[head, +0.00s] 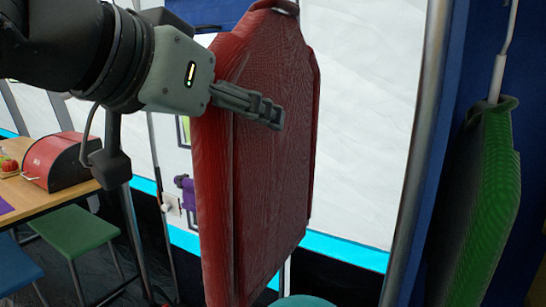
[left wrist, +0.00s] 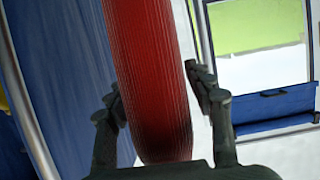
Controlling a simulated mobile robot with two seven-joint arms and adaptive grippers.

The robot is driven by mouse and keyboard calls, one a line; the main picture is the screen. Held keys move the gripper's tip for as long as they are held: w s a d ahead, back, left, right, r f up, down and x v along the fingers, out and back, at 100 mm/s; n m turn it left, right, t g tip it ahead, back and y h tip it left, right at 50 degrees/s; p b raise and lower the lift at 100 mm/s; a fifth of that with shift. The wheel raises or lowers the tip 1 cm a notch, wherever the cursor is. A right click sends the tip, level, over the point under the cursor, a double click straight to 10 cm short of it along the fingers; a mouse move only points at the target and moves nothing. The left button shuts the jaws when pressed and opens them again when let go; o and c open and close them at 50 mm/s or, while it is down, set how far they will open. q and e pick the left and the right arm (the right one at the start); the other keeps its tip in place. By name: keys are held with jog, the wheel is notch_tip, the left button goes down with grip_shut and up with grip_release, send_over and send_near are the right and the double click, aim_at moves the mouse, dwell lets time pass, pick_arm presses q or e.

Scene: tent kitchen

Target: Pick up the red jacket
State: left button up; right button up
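The red jacket (head: 265,150) hangs upright from a hook or hanger at its top, in the middle of the head view. My left gripper (head: 262,108) reaches in from the left at its upper half. One finger lies across the jacket's near face; the other is hidden behind it. In the left wrist view, the jacket's edge (left wrist: 155,75) runs between the two spread fingers of the left gripper (left wrist: 158,92). The fingers stand one on each side, and firm contact does not show. My right gripper is in neither view.
A green jacket (head: 482,200) hangs at the right, beyond a metal pole (head: 412,160). At the left, a wooden table (head: 50,195) holds a red box (head: 62,160), with a green stool (head: 75,230) and a blue stool (head: 15,265) beside it.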

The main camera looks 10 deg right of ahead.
pick_arm(q)
grip_shut()
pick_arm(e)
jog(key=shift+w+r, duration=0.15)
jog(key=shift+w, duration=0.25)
pick_arm(q)
jog(key=shift+r, duration=0.15)
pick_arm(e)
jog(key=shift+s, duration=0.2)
